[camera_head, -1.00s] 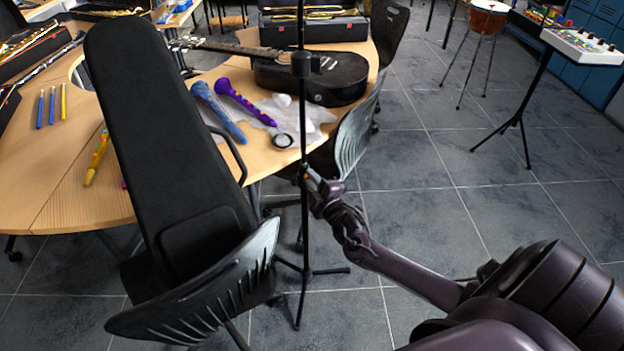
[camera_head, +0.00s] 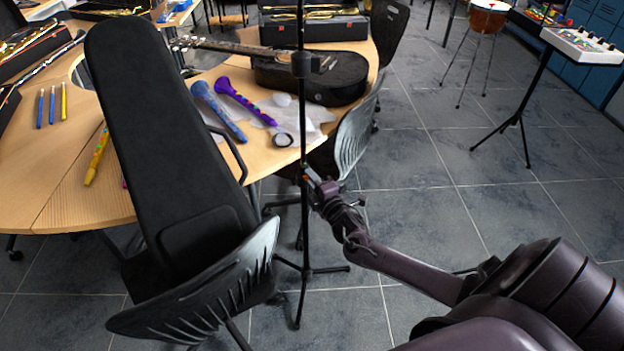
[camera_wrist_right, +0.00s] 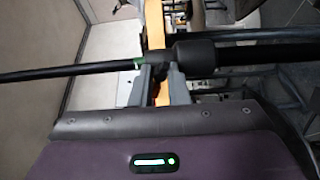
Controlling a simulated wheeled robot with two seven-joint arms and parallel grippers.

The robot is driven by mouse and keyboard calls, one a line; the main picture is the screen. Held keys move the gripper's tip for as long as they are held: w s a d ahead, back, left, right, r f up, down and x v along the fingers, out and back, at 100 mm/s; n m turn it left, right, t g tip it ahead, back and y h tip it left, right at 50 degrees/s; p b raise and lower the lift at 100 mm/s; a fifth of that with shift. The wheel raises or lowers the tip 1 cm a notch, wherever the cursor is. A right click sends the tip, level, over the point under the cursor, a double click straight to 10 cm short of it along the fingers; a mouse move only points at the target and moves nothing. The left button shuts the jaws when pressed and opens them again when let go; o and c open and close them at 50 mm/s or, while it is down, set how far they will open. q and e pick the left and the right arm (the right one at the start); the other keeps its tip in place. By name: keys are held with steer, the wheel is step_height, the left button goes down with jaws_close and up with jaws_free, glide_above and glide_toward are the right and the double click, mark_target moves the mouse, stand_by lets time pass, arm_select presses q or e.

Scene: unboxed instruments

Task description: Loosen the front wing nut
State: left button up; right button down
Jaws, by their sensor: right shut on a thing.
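A thin black stand (camera_head: 303,130) rises upright in the middle of the head view on a tripod base. My right gripper (camera_head: 310,180) reaches its pole from the right, at a joint about halfway up. In the right wrist view the pole runs across the picture, with a thicker black collar (camera_wrist_right: 235,54) on its right part. The fingers of my right gripper (camera_wrist_right: 163,84) are shut on a small dark part beside that collar, at the wing nut's place. The fingers mostly hide the nut, so its shape cannot be told. My left gripper is not in view.
A black instrument case (camera_head: 165,130) leans on a chair (camera_head: 205,295) left of the stand. Behind stands a wooden table (camera_head: 60,195) with a guitar (camera_head: 320,75) and coloured recorders. The tiled floor (camera_head: 440,220) at the right is mostly clear.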

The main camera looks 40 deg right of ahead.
steer(key=shift+s+f, duration=0.1)
steer(key=shift+f, duration=0.05)
steer(key=c, duration=1.3)
jaws_free()
steer(key=s, duration=0.5)
steer(key=s+a, duration=0.1)
steer(key=s, duration=0.1)
steer(key=shift+s, duration=0.35)
